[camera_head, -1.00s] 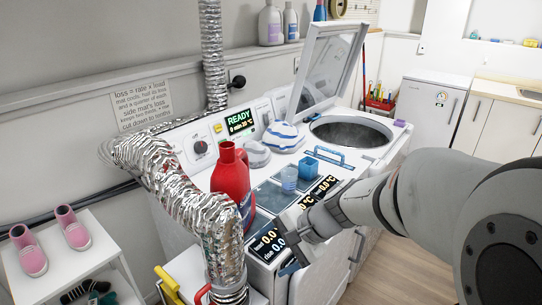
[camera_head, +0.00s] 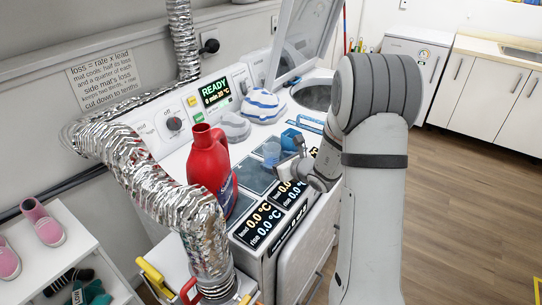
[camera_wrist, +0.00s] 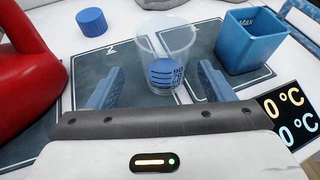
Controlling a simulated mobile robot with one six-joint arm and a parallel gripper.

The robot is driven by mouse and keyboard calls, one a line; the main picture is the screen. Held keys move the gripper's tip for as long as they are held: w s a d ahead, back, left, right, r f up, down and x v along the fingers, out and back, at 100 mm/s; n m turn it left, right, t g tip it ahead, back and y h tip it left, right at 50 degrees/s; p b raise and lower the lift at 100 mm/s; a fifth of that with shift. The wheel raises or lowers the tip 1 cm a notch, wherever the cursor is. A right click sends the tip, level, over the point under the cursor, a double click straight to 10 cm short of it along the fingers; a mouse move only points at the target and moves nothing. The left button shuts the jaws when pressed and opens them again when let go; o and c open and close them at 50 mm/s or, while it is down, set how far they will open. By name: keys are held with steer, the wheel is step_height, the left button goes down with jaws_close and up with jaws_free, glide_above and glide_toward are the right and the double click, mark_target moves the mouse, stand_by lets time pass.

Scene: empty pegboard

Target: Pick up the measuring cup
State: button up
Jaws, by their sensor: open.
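The measuring cup (camera_wrist: 168,48) is clear plastic with dark blue markings. It stands upright on a dark panel on top of the washing machine, and in the head view it is a small pale-blue shape (camera_head: 271,153), partly hidden by my gripper. My gripper (camera_wrist: 160,85) is open, with its two blue fingers on either side of the near part of the cup in the wrist view. I cannot tell whether either finger touches it. In the head view my gripper (camera_head: 287,160) is just right of the cup.
A blue square cup marked Max (camera_wrist: 250,42) stands close to the right finger. A blue cap (camera_wrist: 91,21) lies at the back left. A red jug (camera_head: 209,165) stands left, beside the silver duct (camera_head: 165,195). Temperature displays (camera_head: 262,222) line the front edge.

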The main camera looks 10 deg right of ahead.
mark_target(270, 156)
steer(key=x, duration=0.2)
steer(key=p+x, duration=0.2)
steer(key=x, duration=0.1)
steer(key=shift+w+d, duration=0.15)
steer(key=shift+w, duration=0.4)
steer(key=c, duration=1.1)
